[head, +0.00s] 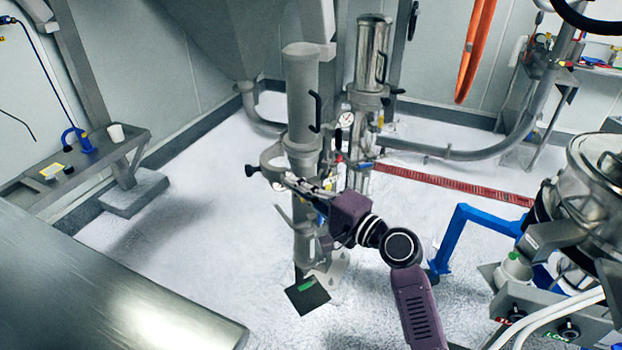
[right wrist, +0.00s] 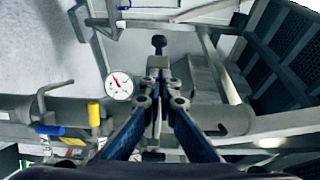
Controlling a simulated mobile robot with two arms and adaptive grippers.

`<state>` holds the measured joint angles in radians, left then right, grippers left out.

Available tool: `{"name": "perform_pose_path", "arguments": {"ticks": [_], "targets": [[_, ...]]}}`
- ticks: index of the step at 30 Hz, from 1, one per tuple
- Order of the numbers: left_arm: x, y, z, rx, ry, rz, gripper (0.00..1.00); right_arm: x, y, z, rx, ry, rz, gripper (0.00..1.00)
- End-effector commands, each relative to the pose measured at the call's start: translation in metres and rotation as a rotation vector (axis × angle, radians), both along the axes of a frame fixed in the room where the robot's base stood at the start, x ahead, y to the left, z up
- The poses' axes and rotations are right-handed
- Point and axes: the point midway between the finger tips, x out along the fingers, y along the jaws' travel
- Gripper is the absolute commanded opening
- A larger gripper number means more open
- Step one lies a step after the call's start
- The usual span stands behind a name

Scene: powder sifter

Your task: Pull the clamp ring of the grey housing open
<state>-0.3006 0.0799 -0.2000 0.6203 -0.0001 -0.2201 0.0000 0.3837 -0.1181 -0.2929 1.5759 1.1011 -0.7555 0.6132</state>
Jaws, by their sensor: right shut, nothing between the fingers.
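The grey housing (head: 302,105) is an upright grey cylinder with a black handle on its right side, in the middle of the head view. Its clamp ring (head: 269,156) is a grey curved band at the housing's lower end, standing out to the left. A black knob (head: 250,171) sits at the ring's left. My right gripper (head: 289,181) is just below and right of the ring, its fingers shut and empty. In the right wrist view, the black knob (right wrist: 159,41) lies just beyond the shut fingertips (right wrist: 158,68). Whether they touch the ring is unclear. My left gripper is out of view.
A steel cylinder (head: 371,55) stands right of the housing. A dial gauge (right wrist: 118,85) and a yellow-handled valve (right wrist: 94,115) are close left of my gripper in the wrist view. A blue frame (head: 465,225) stands at right. The floor left of the housing is clear.

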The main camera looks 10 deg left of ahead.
Motion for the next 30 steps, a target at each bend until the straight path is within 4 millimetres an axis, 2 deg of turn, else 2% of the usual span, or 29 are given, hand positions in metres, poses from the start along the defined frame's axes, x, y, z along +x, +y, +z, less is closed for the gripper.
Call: {"name": "perform_pose_path", "arguments": {"ticks": [6, 12, 30], "targets": [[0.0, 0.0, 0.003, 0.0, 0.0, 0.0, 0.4, -0.006, 0.015, 0.0, 0.001, 0.001, 0.0, 0.0], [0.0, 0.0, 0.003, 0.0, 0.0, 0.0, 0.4, -0.008, 0.021, 0.0, 0.001, 0.001, 0.0, 0.0], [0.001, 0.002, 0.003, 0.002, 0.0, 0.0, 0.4, -0.01, 0.019, -0.001, -0.001, 0.001, 0.0, 0.0]]}}
